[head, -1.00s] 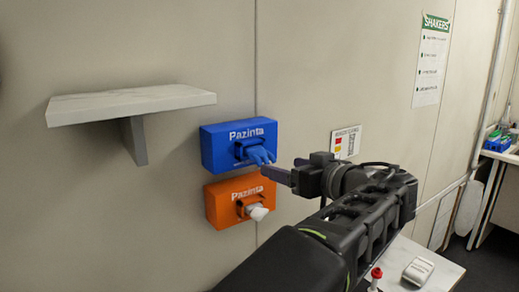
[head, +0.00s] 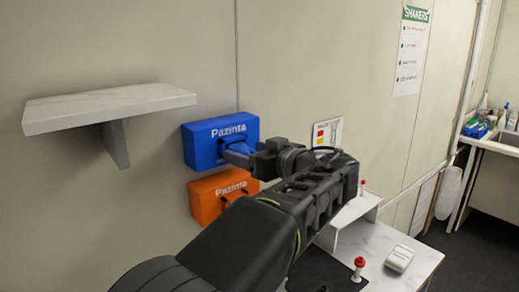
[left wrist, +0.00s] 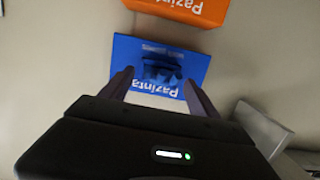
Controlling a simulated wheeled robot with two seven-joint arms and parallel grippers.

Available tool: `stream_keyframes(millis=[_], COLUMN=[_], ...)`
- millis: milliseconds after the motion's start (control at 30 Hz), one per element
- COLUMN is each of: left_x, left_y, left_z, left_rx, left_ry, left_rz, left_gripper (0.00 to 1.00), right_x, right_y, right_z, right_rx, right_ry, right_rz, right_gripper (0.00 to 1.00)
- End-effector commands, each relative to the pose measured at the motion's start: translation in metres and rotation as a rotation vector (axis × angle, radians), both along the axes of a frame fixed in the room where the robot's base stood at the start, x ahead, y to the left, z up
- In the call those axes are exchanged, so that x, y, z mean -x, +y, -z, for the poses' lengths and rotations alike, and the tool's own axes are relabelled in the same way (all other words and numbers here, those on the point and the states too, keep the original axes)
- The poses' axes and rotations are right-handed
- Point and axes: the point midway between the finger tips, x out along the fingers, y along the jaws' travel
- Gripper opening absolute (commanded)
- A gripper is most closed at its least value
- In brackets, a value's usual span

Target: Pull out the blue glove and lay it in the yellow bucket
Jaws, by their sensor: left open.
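The blue glove (left wrist: 160,68) sticks out of the opening of the blue Pazinta box (head: 207,141) on the wall. In the head view my gripper mostly hides the glove. My left gripper (head: 236,158) is in front of the blue box with its fingertips close to the opening. In the left wrist view its two open fingers (left wrist: 157,88) stand one on each side of the glove, with nothing held between them. I cannot tell whether they touch it. My right gripper is not in view. No yellow bucket is seen.
An orange Pazinta box (head: 208,200) hangs right below the blue one. A marble shelf (head: 110,103) juts from the wall at the left. A white table (head: 405,247) with a red-capped item (head: 359,268) stands at the lower right.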

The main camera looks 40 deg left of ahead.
Motion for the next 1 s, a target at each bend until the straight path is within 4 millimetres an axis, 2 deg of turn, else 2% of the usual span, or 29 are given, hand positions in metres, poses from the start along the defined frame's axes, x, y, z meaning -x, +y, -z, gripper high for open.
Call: stream_keyframes(millis=[200, 500, 1000], left_x=[-0.005, -0.006, -0.006], left_y=[0.018, 0.019, 0.019], left_z=[0.002, 0.003, 0.003], left_rx=[-0.001, -0.001, -0.001], left_ry=[0.0, 0.0, 0.0], left_rz=[0.0, 0.001, 0.001], left_gripper=[0.71, 0.7, 0.29], right_x=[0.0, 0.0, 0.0], right_y=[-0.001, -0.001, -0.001], right_z=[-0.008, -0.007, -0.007], right_rx=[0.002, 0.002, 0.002], right_ry=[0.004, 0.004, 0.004], right_rz=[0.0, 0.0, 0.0], right_gripper=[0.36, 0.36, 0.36])
